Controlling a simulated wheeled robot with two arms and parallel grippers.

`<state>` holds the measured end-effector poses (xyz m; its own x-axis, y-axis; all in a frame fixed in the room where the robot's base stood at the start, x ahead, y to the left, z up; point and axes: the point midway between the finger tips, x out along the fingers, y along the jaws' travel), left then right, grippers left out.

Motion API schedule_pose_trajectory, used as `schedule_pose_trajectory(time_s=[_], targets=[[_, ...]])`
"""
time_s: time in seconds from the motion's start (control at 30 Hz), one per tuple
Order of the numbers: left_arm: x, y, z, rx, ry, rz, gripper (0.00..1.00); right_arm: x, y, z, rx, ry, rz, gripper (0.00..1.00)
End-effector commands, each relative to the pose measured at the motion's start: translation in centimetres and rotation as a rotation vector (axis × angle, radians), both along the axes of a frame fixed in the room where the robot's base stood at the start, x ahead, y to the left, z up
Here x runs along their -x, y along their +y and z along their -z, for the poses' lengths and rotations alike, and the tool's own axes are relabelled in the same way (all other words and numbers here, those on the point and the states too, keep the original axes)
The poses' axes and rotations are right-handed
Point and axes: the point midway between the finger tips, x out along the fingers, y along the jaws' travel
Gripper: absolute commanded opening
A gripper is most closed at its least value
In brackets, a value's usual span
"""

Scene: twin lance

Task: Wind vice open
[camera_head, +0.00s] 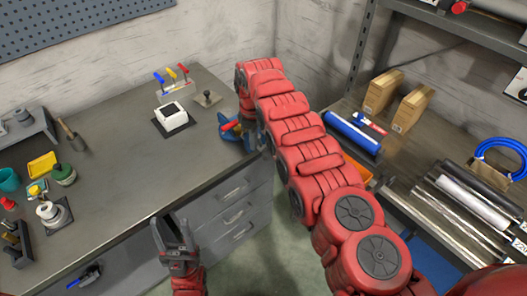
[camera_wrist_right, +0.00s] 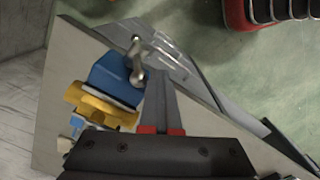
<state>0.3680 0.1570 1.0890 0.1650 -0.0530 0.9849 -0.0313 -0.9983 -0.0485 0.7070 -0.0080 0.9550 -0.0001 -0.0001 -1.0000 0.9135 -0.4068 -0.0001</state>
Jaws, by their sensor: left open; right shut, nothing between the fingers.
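The blue vice (camera_head: 228,131) sits at the right edge of the grey workbench. In the right wrist view its blue body (camera_wrist_right: 111,76) shows with a yellow part (camera_wrist_right: 98,106) beside it and a silver crank (camera_wrist_right: 137,62) on its end. My right gripper (camera_wrist_right: 158,74) is shut and empty, its tips right beside the crank; I cannot tell whether they touch it. In the head view my right arm hides most of that hand and part of the vice. My left gripper (camera_head: 172,224) is open and empty at the bench's front edge, apart from the vice.
A white block on a black base (camera_head: 172,117), a coloured tool rack (camera_head: 174,79) and a small knobbed plate (camera_head: 207,98) stand near the vice. Several small items crowd the bench's left end. The bench's middle is clear. A shelf unit (camera_head: 430,165) stands right.

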Motion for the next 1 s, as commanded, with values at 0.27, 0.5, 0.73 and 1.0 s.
schedule_pose_trajectory(time_s=[0.27,0.5,0.73,1.0], targets=[[0.0,0.0,0.0,0.000,0.000,0.000,0.55,0.0,-0.1,0.0,0.001,-0.001,0.001,0.00],[0.0,0.0,-0.1,0.000,0.000,0.000,0.55,0.0,-0.1,-0.1,0.000,-0.001,0.001,0.00],[0.0,0.0,-1.1,0.000,0.000,0.000,0.55,0.1,0.1,-0.3,0.002,-0.001,0.000,0.00],[0.0,0.0,-2.6,0.000,0.000,0.000,0.55,0.4,0.6,-0.2,0.003,0.001,-0.001,0.00]])
